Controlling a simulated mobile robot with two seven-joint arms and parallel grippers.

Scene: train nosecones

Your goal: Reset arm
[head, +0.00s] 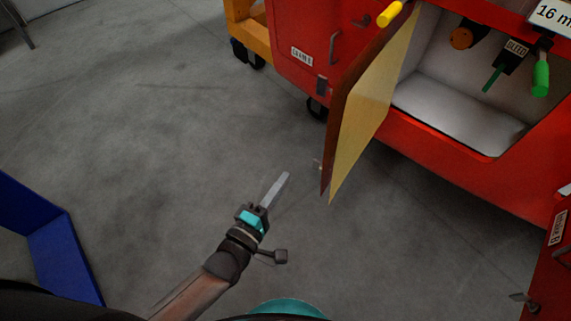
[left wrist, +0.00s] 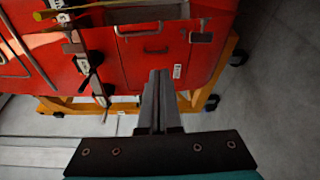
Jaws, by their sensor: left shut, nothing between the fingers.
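My left gripper (head: 283,178) is over the grey floor in the head view, left of an open door panel (head: 366,108). It is shut and empty, and its fingers also show in the left wrist view (left wrist: 159,75). A gap of floor shows between the gripper and the panel in the head view. My right gripper is not in view.
A red train nosecone (head: 300,22) stands at the top with its compartment open. Inside are a green handle (head: 541,78), a black "BLEED" tag (head: 515,52) and an orange knob (head: 461,39). A blue object (head: 62,250) stands at lower left. The floor between is clear.

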